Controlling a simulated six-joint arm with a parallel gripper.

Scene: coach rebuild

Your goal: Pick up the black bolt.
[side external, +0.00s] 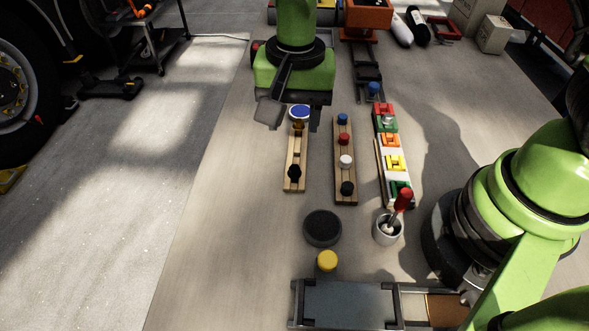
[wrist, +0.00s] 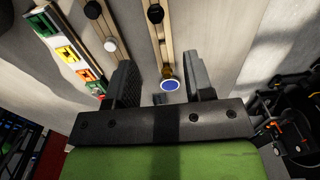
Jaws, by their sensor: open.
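A black bolt (side external: 294,171) stands at the near end of the left wooden strip (side external: 298,150). A second black-topped piece (side external: 348,188) stands at the near end of the middle strip; I cannot tell for sure which is the task's bolt. In the wrist view the two black pieces show at the top, one on the right strip (wrist: 155,13) and one on the left strip (wrist: 92,9). My gripper (side external: 293,118) is open and empty over the far end of the left strip. A blue-topped brass piece (wrist: 170,85) shows between its fingers, apart from both.
The middle strip (side external: 344,174) also holds blue, red and white pieces. A rack of coloured blocks (side external: 392,152) lies to its right. A cup with a red-handled tool (side external: 388,229), a dark round disc (side external: 322,228) and a yellow knob (side external: 327,260) stand nearer. The table left of the strips is clear.

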